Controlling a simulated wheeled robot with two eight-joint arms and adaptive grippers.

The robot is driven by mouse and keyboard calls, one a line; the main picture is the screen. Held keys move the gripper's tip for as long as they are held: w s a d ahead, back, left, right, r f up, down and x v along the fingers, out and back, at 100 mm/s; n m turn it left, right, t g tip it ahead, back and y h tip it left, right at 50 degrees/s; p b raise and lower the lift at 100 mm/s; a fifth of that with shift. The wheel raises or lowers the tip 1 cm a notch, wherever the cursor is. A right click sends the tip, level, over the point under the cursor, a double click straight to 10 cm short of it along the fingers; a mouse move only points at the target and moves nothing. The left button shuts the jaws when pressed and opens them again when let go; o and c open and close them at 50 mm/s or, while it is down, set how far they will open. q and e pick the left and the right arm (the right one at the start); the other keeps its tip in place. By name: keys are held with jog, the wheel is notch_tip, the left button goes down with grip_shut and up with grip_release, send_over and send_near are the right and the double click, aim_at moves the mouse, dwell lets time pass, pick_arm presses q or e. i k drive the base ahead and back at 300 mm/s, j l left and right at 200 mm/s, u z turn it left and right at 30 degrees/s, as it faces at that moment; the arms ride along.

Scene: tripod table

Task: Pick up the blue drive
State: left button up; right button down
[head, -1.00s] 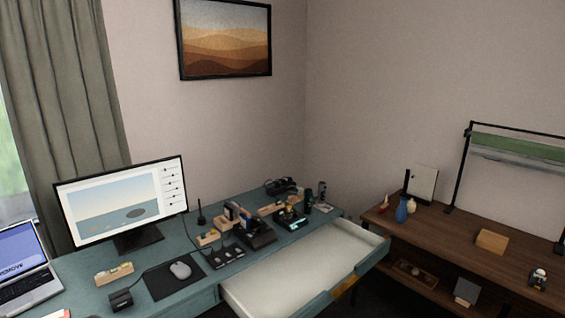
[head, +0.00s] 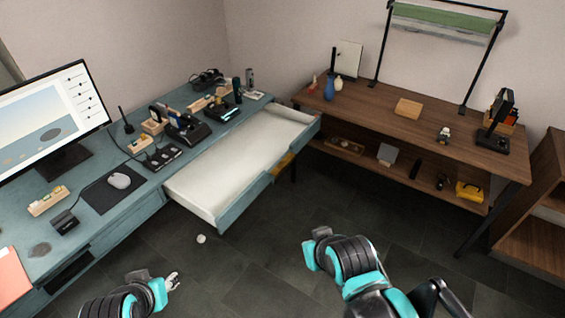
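I cannot clearly make out a blue drive. A small bluish upright piece (head: 177,118) stands in a black dock (head: 188,131) on the teal desk, and it may be the drive, but it is too small to tell. My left gripper (head: 172,281) is low at the bottom left, over the floor and away from the desk items. My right arm is at the bottom centre, with my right gripper (head: 316,245) partly hidden and apart from everything. The finger positions of both are too small or turned away to read.
The teal desk (head: 145,200) has an open, empty white drawer (head: 235,165) jutting out. A monitor (head: 45,115), a mouse (head: 119,181) and wooden trays crowd its top. A brown shelf table (head: 440,130) stands at the right.

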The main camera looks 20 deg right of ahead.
aim_at(174, 119)
jog(key=i+j+z, duration=0.35)
jog(key=i, duration=0.2)
jog(key=i+j+z, duration=0.4)
jog(key=i, duration=0.15)
jog(key=i+j+z, duration=0.35)
jog(key=i+j, duration=0.1)
jog(key=j, duration=0.05)
